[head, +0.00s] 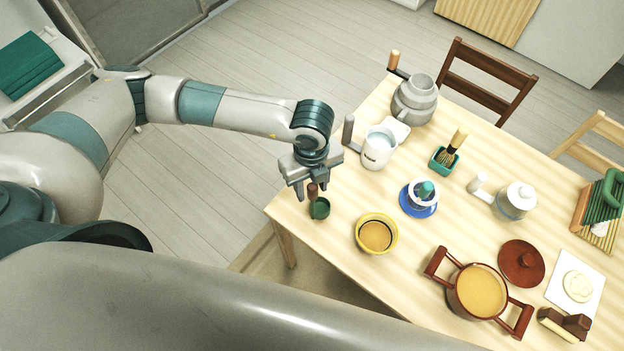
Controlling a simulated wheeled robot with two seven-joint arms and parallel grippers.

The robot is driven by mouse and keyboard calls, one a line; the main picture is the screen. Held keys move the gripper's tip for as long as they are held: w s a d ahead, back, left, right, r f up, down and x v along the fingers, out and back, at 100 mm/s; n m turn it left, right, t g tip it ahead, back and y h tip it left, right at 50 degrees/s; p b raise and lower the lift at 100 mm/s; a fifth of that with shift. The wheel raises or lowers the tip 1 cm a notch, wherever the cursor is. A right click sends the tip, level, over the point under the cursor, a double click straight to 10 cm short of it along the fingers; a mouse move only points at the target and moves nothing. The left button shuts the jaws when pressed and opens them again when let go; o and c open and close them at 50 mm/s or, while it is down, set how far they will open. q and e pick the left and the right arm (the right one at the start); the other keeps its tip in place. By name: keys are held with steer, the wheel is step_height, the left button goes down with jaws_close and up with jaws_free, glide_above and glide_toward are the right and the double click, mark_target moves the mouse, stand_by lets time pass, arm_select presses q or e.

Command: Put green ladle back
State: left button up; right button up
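A small green ladle (319,209) with a reddish-brown handle is at the near left corner of the wooden table (350,285). My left gripper (312,190) points down right over it. Its two fingers stand apart, with the handle showing between them and the green bowl just below the fingertips. The upper end of the handle is hidden by the gripper. I cannot tell whether the ladle's bowl touches the table. My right gripper is not in view.
Close right are a yellow bowl (361,245), a blue saucer (410,210) with a cup and a white mug (377,155). A red-handled pot (452,297), brown lid (521,264), teapot (514,203) and grey stacked vessel (411,108) stand farther off. Chairs (487,80) line the far side.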

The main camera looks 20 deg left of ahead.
arm_select(q)
steer(key=shift+p, duration=0.3)
steer(key=r+b, duration=0.3)
steer(key=r, duration=0.1)
steer(key=shift+d+b, duration=0.35)
step_height(320, 180, up, 13)
steer(key=b, duration=0.3)
steer(key=shift+r+b, duration=0.2)
steer(key=shift+b, duration=0.2)
